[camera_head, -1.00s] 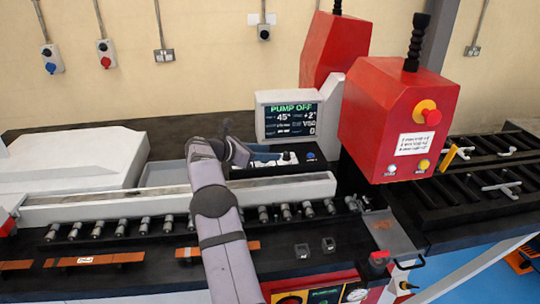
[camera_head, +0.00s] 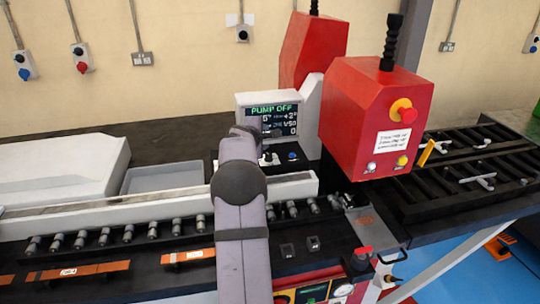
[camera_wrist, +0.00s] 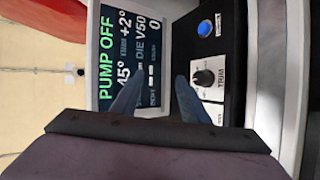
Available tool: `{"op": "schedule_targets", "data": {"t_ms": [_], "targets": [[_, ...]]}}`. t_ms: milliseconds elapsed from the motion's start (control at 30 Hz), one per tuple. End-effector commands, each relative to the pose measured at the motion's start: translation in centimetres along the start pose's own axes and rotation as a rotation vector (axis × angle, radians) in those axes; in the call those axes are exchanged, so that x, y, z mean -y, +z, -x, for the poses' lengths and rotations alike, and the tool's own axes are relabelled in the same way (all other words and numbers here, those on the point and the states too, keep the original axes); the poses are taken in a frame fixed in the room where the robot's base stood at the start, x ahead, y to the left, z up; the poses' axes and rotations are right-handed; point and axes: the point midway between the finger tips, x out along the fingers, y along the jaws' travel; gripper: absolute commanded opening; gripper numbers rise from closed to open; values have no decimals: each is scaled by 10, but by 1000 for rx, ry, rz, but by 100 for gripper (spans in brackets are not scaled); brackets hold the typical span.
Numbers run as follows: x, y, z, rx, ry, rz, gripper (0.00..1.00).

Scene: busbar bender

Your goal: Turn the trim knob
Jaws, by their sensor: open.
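The trim knob (camera_wrist: 204,78) is a small black dial with a white pointer on a pale plate marked TRIM in the wrist view. In the head view it shows as a dark knob (camera_head: 267,158) beside my arm. My gripper (camera_wrist: 161,77) is open and empty, its two blue-grey fingers pointing at the panel. The display (camera_wrist: 130,50) reads PUMP OFF, 45°, trim +2°, DIE V50 and 0.
A blue button (camera_wrist: 205,28) sits on the same panel as the knob. The red machine head (camera_head: 375,115) stands right of the display, with a red emergency button (camera_head: 407,115). A white fence bar (camera_head: 110,208) and rollers (camera_head: 128,231) lie in front.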

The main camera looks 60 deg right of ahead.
Motion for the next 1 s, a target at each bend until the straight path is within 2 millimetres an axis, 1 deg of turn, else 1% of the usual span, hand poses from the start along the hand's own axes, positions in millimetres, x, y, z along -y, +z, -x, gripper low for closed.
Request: {"op": "schedule_targets", "data": {"t_ms": [33, 167, 200, 267, 300, 400, 500, 600, 700, 867, 1000], "targets": [[0, 11, 1, -43, 2, -119, 41], [7, 24, 5, -182, -15, -460, 41], [10, 28, 8, -222, -28, -565, 41], [16, 34, 13, -279, -53, -718, 41], [21, 38, 16, -315, -74, -814, 41], [35, 46, 25, -390, -135, -1028, 41], [51, 52, 34, -442, -200, -1196, 41], [63, 55, 41, -478, -253, -1311, 41], [70, 56, 45, -497, -284, -1377, 41], [72, 56, 47, -506, -300, -1406, 41], [72, 54, 44, -505, -300, -1404, 41]]}}
